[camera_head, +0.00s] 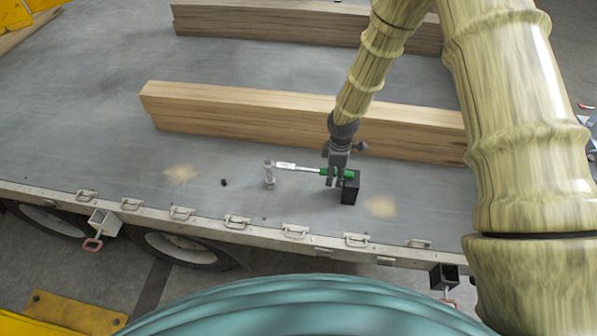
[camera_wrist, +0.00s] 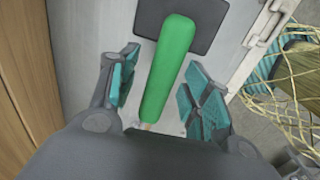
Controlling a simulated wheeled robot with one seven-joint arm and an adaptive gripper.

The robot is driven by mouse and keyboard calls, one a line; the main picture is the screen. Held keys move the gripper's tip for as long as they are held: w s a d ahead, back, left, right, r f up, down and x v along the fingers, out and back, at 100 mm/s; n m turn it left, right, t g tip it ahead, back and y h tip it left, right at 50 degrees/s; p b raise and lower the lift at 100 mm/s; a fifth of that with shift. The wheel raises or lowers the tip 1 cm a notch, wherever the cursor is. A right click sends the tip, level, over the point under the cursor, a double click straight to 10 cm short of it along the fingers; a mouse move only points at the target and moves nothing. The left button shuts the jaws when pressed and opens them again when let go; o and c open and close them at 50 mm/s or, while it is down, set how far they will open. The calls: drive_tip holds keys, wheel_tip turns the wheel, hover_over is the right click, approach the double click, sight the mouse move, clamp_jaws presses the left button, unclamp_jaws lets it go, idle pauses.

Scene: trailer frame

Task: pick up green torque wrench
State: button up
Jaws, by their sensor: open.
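The torque wrench (camera_head: 303,168) lies level across the trailer bed, with a silver shaft and a green handle. Its left end rests at a small metal post (camera_head: 269,174), and its handle end is over a black block (camera_head: 351,188). My gripper (camera_head: 335,180) is over the handle. In the wrist view the green handle (camera_wrist: 171,68) runs between the two teal-padded fingers of my gripper (camera_wrist: 161,92). The fingers are spread, with a visible gap on each side of the handle. The black block (camera_wrist: 208,18) shows beyond the handle's far end.
A long wooden beam (camera_head: 245,118) lies close behind the wrench, and another beam (camera_head: 270,22) lies farther back. The bed's front edge (camera_head: 268,229) has several metal latches. A small dark object (camera_head: 224,182) lies left of the post. The bed at left is mostly clear.

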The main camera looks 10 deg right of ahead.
clamp_jaws()
drive_tip(key=shift+r, duration=0.1)
